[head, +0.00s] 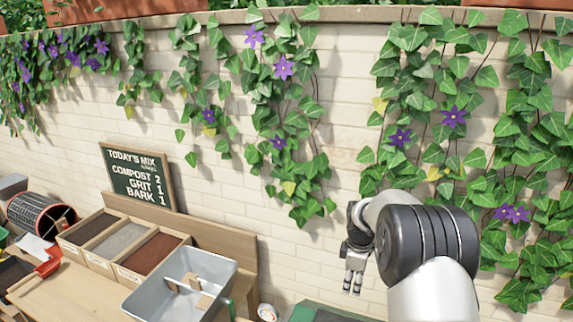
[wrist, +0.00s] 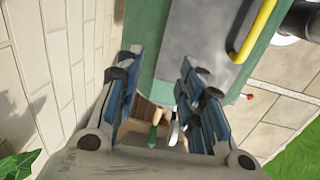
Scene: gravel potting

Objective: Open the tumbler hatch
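The tumbler (head: 38,215) is a dark ribbed drum with reddish ends at the far left of the head view. Its hatch cannot be made out at this size and angle. My gripper (head: 354,283) hangs fingers down in front of the brick wall, well to the right of the tumbler. In the wrist view my gripper (wrist: 160,62) has its two fingers apart with nothing held between them. The tumbler is not seen in the wrist view.
A chalkboard sign (head: 138,177), a three-part wooden bin (head: 100,262), a red scoop (head: 48,263) and a grey tub (head: 215,275) sit on the bench (head: 70,300). Below my gripper are a green-handled tool (wrist: 155,125) and a green surface with a yellow handle (wrist: 252,32).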

